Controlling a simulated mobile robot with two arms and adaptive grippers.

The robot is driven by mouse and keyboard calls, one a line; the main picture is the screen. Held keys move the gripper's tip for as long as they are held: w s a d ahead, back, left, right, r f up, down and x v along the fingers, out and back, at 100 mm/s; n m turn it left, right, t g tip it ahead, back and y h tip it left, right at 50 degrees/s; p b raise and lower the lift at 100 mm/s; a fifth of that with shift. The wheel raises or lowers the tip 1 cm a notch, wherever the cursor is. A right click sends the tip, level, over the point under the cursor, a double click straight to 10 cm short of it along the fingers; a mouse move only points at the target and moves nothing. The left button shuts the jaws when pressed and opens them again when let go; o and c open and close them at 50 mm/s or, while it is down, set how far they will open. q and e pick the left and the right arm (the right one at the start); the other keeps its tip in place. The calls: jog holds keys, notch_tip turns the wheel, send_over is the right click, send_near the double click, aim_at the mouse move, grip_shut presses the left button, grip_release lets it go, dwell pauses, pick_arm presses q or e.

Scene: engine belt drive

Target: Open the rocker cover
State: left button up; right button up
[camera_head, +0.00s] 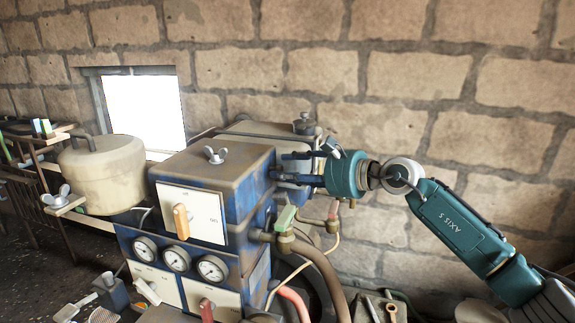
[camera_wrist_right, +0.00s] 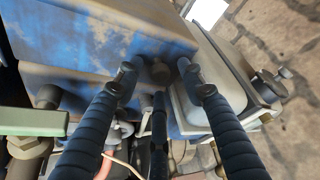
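A box with a worn grey-beige top (camera_head: 245,130), which may be the rocker cover, sits behind the blue block (camera_head: 213,165) on the engine. In the right wrist view its rounded grey rim (camera_wrist_right: 228,75) runs along the right, beside the blue block (camera_wrist_right: 85,40). I cannot tell a hinge or latch. My right gripper (camera_head: 283,168) comes in from the right, with its dark fingers at the gap between block and box. In the wrist view the right gripper (camera_wrist_right: 156,80) has its fingers spread with nothing clearly held between them. My left gripper is not in view.
A wing nut (camera_head: 214,155) stands on the blue block. A beige canister (camera_head: 102,172) is at the left and gauges (camera_head: 177,259) are in front. Hoses (camera_head: 318,262) and a green-handled valve (camera_head: 285,220) lie below my right gripper. A brick wall (camera_head: 420,85) stands behind.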

jog(key=shift+w+a+f, duration=0.1)
jog(key=shift+w+a, duration=0.1)
jog(key=shift+w, duration=0.05)
grip_shut()
